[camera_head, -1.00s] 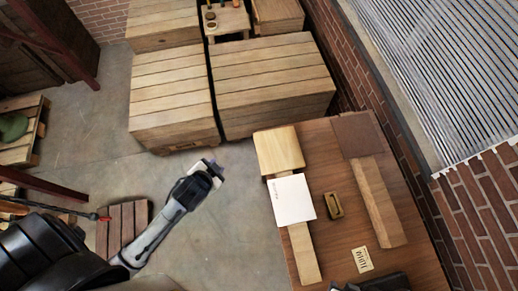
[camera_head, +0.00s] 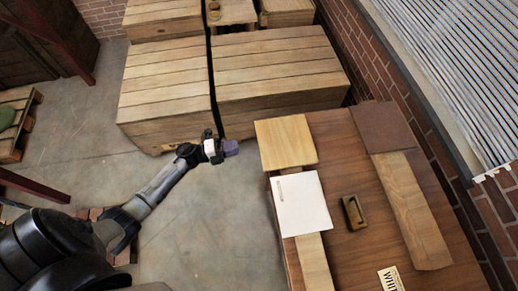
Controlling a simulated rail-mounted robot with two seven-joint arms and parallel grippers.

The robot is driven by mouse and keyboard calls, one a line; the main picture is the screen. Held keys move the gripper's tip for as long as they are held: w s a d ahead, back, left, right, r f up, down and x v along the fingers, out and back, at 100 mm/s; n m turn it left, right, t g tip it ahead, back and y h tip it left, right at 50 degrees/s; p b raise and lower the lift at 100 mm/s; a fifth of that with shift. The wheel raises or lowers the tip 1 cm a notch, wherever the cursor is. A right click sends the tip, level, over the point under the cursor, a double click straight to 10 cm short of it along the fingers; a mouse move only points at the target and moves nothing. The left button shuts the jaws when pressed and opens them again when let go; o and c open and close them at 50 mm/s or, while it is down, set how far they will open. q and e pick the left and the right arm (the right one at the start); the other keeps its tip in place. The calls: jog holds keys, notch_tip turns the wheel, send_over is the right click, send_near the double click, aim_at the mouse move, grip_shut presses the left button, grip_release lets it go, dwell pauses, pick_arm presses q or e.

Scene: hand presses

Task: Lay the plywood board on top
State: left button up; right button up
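A light plywood board (camera_head: 284,142) lies flat at the far left corner of the wooden table. A white sheet or pad (camera_head: 301,203) with small print lies just nearer, on a light plank (camera_head: 314,262) that runs toward the near edge. A dark brown square panel (camera_head: 383,127) lies at the far right of the table, at the end of another plank (camera_head: 416,210). My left gripper (camera_head: 231,148) is over the floor, left of the plywood board and apart from it. Its fingers are too small to read. My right gripper is not in view.
The brown table (camera_head: 340,172) also holds a small wooden block with a hollow (camera_head: 353,212) and a label card (camera_head: 391,279). Large wooden crates (camera_head: 275,72) stand beyond it. A brick wall (camera_head: 420,125) borders the right side. Concrete floor is open around my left arm.

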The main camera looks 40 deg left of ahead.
aim_at(259, 141)
pick_arm(q)
jog(key=shift+m, duration=0.3)
jog(key=x, duration=0.6)
jog(key=b+x, duration=0.1)
jog(key=x, duration=0.2)
jog(key=shift+w+d+f, duration=0.2)
jog(key=shift+d+f, duration=0.05)
jog(key=shift+d, duration=0.15)
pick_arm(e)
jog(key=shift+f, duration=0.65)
pick_arm(q)
grip_shut()
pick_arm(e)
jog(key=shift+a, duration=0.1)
pick_arm(q)
notch_tip(259, 141, up, 3)
jog(key=p, duration=0.3)
jog(key=shift+r, duration=0.15)
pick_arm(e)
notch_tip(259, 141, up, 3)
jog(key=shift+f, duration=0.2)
